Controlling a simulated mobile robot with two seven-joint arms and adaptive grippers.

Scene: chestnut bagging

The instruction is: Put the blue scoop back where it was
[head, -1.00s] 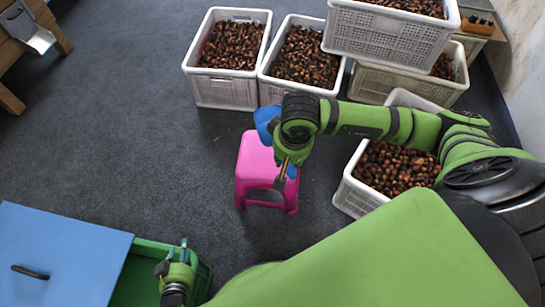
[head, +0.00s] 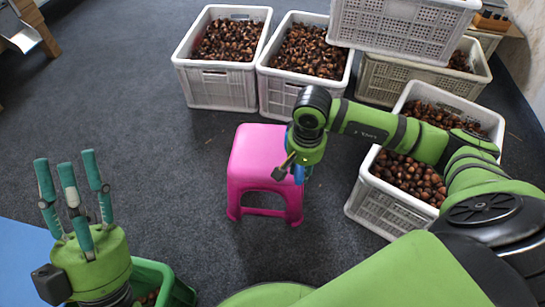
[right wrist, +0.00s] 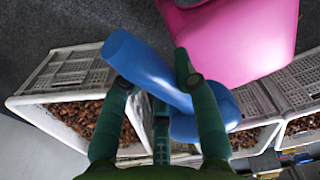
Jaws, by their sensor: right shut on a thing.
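My right gripper (head: 291,170) is beside the right part of the pink stool (head: 258,158) in the head view. In the right wrist view, its fingers (right wrist: 158,90) are shut on the blue scoop (right wrist: 145,66), which lies across between them. The pink stool (right wrist: 238,40) shows beyond the scoop there; I cannot tell if they touch. In the head view the scoop is mostly hidden behind the right hand, with a sliver of blue (head: 299,174) showing. My left gripper (head: 73,175) is at the lower left, fingers up, spread and empty.
White crates of chestnuts stand at the back (head: 215,85) and (head: 300,88), stacked at the back right (head: 395,35), and under my right arm (head: 375,205). A green bin (head: 180,290) is at the bottom left. Grey floor left of the stool is clear.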

